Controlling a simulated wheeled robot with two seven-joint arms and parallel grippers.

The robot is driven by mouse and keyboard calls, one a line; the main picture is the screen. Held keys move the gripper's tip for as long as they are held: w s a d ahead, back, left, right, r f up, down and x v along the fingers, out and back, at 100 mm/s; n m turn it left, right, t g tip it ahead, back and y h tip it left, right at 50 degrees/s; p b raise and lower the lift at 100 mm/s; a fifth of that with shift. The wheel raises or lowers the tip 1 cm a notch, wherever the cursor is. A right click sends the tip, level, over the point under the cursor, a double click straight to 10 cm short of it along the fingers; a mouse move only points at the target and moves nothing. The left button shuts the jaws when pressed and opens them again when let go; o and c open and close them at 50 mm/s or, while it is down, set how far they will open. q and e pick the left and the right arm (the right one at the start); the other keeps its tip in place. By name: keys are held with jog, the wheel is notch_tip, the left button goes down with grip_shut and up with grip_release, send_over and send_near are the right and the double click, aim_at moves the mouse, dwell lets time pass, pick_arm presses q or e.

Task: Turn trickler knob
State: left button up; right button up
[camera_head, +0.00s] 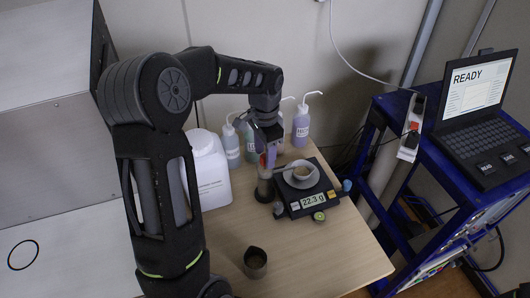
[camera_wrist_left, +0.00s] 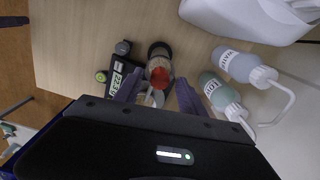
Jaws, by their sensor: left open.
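The trickler (camera_head: 264,188) stands on the wooden table just left of the scale. It is a clear cylinder with a dark base, and it also shows in the left wrist view (camera_wrist_left: 159,52). A red part, likely its knob (camera_wrist_left: 160,75), shows between the fingers in the left wrist view. My left gripper (camera_head: 269,155) is over the trickler, pointing down. In the left wrist view my left gripper (camera_wrist_left: 158,94) is open, with one finger on each side of the red part. I cannot tell whether either finger touches it. My right gripper is in neither view.
The black scale (camera_head: 309,202) holds a white bowl (camera_head: 301,174) and reads 22.3 g. Squeeze bottles (camera_head: 302,126) and a white jug (camera_head: 207,170) stand behind and left. A dark cup (camera_head: 255,262) is in front. The table's right front is clear. A laptop (camera_head: 480,100) shows READY.

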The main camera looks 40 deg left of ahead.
pick_arm(q)
jog(key=shift+f, duration=0.4)
jog(key=shift+c, duration=0.5)
grip_shut()
